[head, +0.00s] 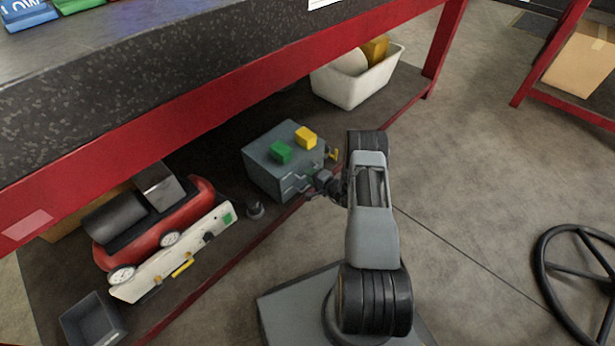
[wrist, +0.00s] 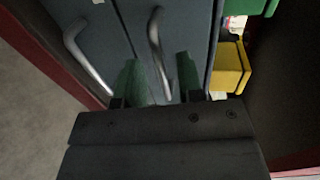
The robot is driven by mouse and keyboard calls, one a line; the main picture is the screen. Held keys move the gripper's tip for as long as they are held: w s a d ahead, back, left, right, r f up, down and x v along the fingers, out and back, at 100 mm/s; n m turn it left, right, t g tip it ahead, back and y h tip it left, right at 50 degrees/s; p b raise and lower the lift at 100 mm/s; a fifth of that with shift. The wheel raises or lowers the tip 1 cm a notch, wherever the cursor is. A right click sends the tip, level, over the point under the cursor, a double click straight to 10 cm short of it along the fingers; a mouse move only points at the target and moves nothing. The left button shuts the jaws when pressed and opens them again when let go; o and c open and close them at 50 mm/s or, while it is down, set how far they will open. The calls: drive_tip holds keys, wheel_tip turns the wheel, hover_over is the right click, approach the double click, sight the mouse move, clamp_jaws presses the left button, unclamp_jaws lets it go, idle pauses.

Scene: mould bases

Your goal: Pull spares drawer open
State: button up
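A grey drawer cabinet (head: 268,172) stands on the low shelf under the bench. In the wrist view its grey front (wrist: 98,32) fills the upper middle, with two curved metal handles, one at the left (wrist: 88,62) and one in the middle (wrist: 154,38). No label marking the spares drawer can be read. My gripper (head: 318,182) is at the cabinet's front. In the wrist view my gripper (wrist: 159,82) has its two green fingers apart, with the middle handle between them. I cannot tell whether either finger touches it. The drawers look closed.
Green (head: 280,152) and yellow (head: 306,138) blocks sit on the cabinet. A white bin (head: 350,88) stands behind it. A red machine (head: 150,222) and small grey bin (head: 92,320) are left. The red bench rail (head: 215,105) passes above.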

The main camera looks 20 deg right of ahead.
drive_tip(key=shift+x, duration=1.05)
drive_tip(key=shift+s, duration=0.1)
clamp_jaws()
